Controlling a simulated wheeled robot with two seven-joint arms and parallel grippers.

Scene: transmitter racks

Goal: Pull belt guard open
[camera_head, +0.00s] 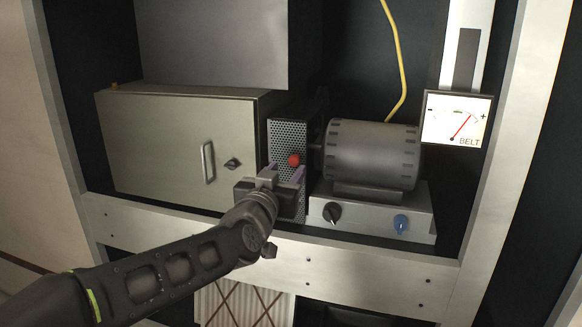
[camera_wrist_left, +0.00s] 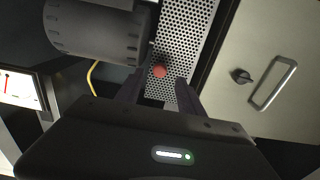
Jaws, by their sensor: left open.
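The belt guard (camera_head: 287,140) is a perforated grey metal panel between the green-grey cabinet and the motor, with a round red knob (camera_head: 294,160) on its front. My left gripper (camera_head: 286,174) is in front of the panel, just below the knob. In the left wrist view the gripper (camera_wrist_left: 160,92) is open, its two dark fingers pointing at the guard (camera_wrist_left: 185,35), with the red knob (camera_wrist_left: 159,71) just beyond the fingertips and between their lines. I cannot tell whether a finger touches the knob. The gripper hides part of the guard's lower front. My right gripper is not in view.
The motor (camera_head: 372,154) stands close right of the guard on a base (camera_head: 372,212) with a black and a blue knob. The cabinet (camera_head: 180,145) with a handle is close on the left. A BELT gauge (camera_head: 457,120) hangs at right. A rack rail (camera_head: 380,272) runs below.

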